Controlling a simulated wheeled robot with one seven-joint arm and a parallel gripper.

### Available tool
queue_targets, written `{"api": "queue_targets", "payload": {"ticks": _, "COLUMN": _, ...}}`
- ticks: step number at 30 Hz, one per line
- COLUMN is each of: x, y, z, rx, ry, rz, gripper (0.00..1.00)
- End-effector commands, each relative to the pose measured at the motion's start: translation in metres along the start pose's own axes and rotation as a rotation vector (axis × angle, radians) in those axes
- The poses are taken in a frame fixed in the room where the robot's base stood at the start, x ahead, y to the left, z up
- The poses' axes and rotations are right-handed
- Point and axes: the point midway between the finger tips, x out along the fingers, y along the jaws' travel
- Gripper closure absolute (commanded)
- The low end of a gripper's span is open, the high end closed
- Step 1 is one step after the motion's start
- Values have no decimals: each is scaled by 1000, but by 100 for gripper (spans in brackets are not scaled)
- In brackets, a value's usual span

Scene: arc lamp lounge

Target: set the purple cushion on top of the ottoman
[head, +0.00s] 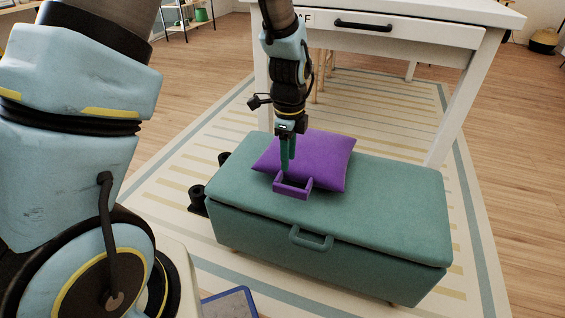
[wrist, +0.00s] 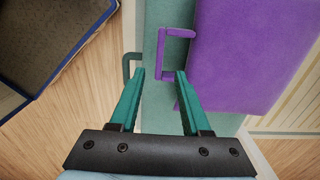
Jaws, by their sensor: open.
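The purple cushion (head: 315,158) lies on top of the teal ottoman (head: 390,205), toward its back left part. The cushion has a purple handle (head: 292,188) on its near edge. The ottoman's lid looks closed and has a teal handle (head: 310,240) at its front edge. My gripper (head: 287,165) points down just above the cushion's handle side. In the wrist view my gripper (wrist: 160,75) has its teal fingers apart with nothing between them. The cushion (wrist: 245,50) and its handle (wrist: 163,55) show beyond the fingertips, with the handle ahead of the gap.
A white table with a drawer (head: 400,32) stands behind the ottoman, one leg close to its back right. A striped rug (head: 190,170) lies beneath. A blue-edged dark mat or bin (head: 230,304) is at the front left. Dark round objects (head: 198,195) sit at the ottoman's left end.

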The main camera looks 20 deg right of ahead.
Motion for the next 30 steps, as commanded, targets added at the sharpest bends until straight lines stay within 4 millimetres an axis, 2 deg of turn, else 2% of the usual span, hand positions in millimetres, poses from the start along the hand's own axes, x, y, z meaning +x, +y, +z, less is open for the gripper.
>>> {"api": "queue_targets", "payload": {"ticks": 7, "x": -5, "y": 1, "z": 4, "rx": -19, "ry": 0, "rz": -1, "gripper": 53}}
{"api": "queue_targets", "payload": {"ticks": 8, "x": -7, "y": 2, "z": 8, "rx": -45, "ry": 0, "rz": -3, "gripper": 53}}
{"api": "queue_targets", "payload": {"ticks": 11, "x": -21, "y": 10, "z": 37, "rx": -228, "ry": 3, "rz": -16, "gripper": 53}}
{"api": "queue_targets", "payload": {"ticks": 14, "x": -45, "y": 31, "z": 87, "rx": -567, "ry": 9, "rz": -39, "gripper": 53}}
{"api": "queue_targets", "payload": {"ticks": 15, "x": -55, "y": 44, "z": 108, "rx": -732, "ry": 13, "rz": -50, "gripper": 53}}
{"api": "queue_targets", "payload": {"ticks": 18, "x": -78, "y": 83, "z": 156, "rx": -1157, "ry": 25, "rz": -77, "gripper": 53}}
{"api": "queue_targets", "payload": {"ticks": 21, "x": -95, "y": 125, "z": 191, "rx": -1547, "ry": 40, "rz": -103, "gripper": 53}}
{"api": "queue_targets", "payload": {"ticks": 25, "x": -108, "y": 170, "z": 215, "rx": -1936, "ry": 59, "rz": -131, "gripper": 53}}
{"api": "queue_targets", "payload": {"ticks": 27, "x": -111, "y": 185, "z": 222, "rx": -2075, "ry": 67, "rz": -140, "gripper": 53}}
{"api": "queue_targets", "payload": {"ticks": 30, "x": -114, "y": 198, "z": 226, "rx": -2188, "ry": 74, "rz": -149, "gripper": 53}}
